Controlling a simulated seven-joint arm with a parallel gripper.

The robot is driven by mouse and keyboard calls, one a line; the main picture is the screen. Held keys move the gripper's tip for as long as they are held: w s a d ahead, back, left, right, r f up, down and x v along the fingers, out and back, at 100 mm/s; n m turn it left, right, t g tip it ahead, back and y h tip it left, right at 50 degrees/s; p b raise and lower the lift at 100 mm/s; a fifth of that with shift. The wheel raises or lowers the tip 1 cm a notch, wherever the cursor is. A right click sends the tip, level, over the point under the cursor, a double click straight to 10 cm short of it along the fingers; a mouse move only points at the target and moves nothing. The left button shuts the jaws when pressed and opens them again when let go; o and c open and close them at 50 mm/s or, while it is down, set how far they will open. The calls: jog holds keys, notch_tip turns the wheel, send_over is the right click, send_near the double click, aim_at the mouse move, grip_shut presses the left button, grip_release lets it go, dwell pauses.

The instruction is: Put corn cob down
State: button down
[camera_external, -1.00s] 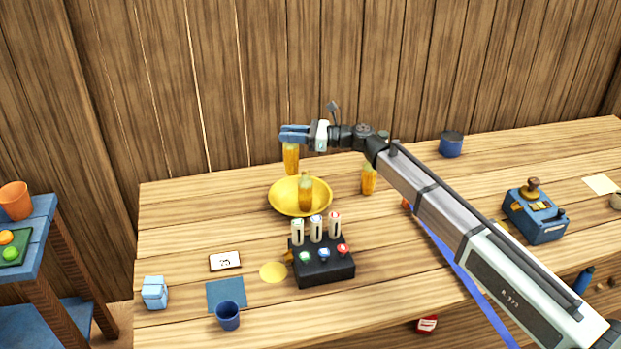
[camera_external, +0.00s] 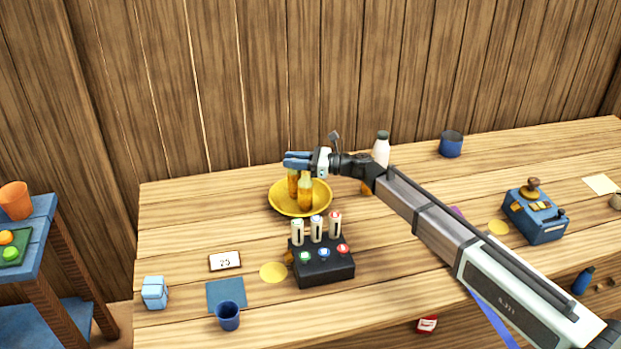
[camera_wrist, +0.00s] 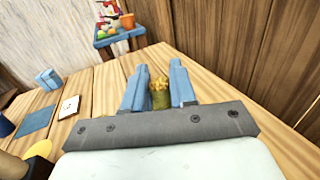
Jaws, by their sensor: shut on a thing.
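My gripper (camera_external: 297,160) is over the yellow dish (camera_external: 284,206), with its blue fingers shut on a yellow corn cob (camera_external: 292,183). The cob hangs upright below the fingers and is low over the dish; I cannot tell whether its bottom touches. In the wrist view the cob (camera_wrist: 159,96) shows between the two blue fingers (camera_wrist: 158,82). A second corn cob (camera_external: 305,193) stands upright in the dish, just right of the held one and in front of it. A further orange-yellow thing (camera_external: 366,189) is mostly hidden behind my arm.
A black block (camera_external: 324,268) with buttons and white cylinders stands in front of the dish. A number card (camera_external: 225,261), blue mat (camera_external: 222,290) and blue cup (camera_external: 228,316) lie front left. A white bottle (camera_external: 381,149) stands behind my arm. The table left of the dish is clear.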

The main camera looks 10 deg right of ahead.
jog(key=shift+f, duration=0.15)
jog(key=c, duration=0.9)
grip_release()
jog(key=v, duration=0.7)
jog(key=shift+d, duration=0.25)
jog(key=shift+s, duration=0.1)
